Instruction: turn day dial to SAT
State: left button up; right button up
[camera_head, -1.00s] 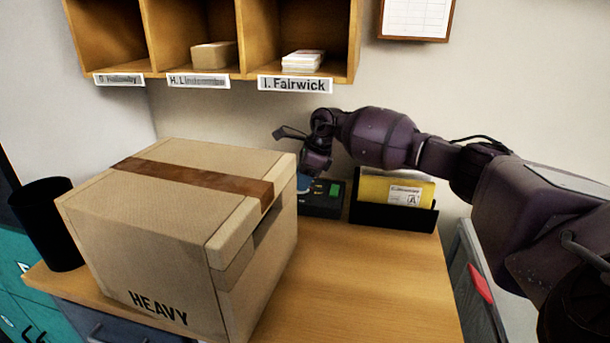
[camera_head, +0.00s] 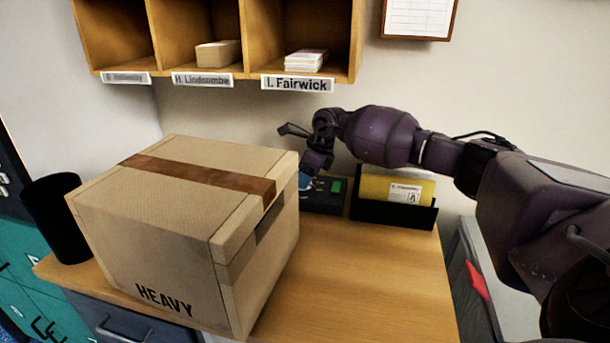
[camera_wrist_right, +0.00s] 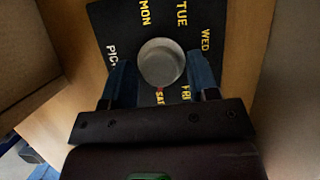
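The day dial (camera_wrist_right: 162,62) is a round grey knob on a dark panel (camera_wrist_right: 113,25) with yellow day names in the right wrist view. MON, TUE and WED are readable around it; FRI and SAT are partly covered on the gripper's side. A small reddish mark shows by SAT; I cannot tell if it is the dial's pointer. My right gripper (camera_wrist_right: 161,78) has its blue fingers on opposite sides of the knob, seemingly touching it. In the head view the right gripper (camera_head: 306,181) is at the panel (camera_head: 325,200), hiding the dial. My left gripper is not in view.
A large carton marked HEAVY (camera_head: 160,235) stands left of the panel, close to my right gripper. A black holder (camera_head: 392,215) with yellow folders is to the right. Wooden pigeonholes (camera_head: 357,45) hang above. The desk front (camera_head: 370,290) is clear.

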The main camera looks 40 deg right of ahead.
aim_at(315, 187)
jog(key=shift+o, duration=0.5)
jog(key=v, duration=0.7)
jog(key=shift+r+p, duration=0.25)
jog(key=shift+p, duration=0.15)
jog(key=shift+s, duration=0.15)
